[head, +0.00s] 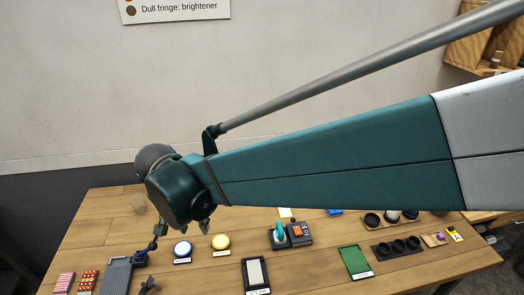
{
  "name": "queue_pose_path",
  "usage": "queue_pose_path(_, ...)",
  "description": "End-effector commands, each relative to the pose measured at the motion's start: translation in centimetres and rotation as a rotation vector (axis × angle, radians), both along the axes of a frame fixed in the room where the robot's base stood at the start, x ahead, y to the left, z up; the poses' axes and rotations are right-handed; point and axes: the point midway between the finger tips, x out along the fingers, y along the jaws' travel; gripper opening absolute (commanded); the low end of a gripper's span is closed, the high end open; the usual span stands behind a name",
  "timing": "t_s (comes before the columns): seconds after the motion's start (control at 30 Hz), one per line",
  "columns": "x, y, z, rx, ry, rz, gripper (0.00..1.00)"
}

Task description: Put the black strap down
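My arm crosses the head view from the right, and its teal wrist ends over the left part of the table. My gripper (203,225) points down below the wrist and is mostly hidden behind it; only a small part of its end shows. I cannot tell whether its fingers are open or shut, or whether they hold anything. I cannot make out a black strap for certain. Dark jointed pieces (152,244) show just left of the gripper, but their nature is unclear.
Patterned blocks (87,281) and a grey ribbed board (116,276) stand front left.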

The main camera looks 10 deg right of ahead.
Motion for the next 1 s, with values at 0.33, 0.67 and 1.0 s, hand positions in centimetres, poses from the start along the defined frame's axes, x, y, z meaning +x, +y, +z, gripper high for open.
queue_pose_path(0.33,-0.5,-9.0,2.8,0.024,-0.038,0.11,0.31)
queue_pose_path(0.67,-2.3,-16.4,4.6,0.026,-0.098,0.214,0.31)
queue_pose_path(1.0,-5.0,-23.1,5.5,-0.002,-0.177,0.309,0.31)
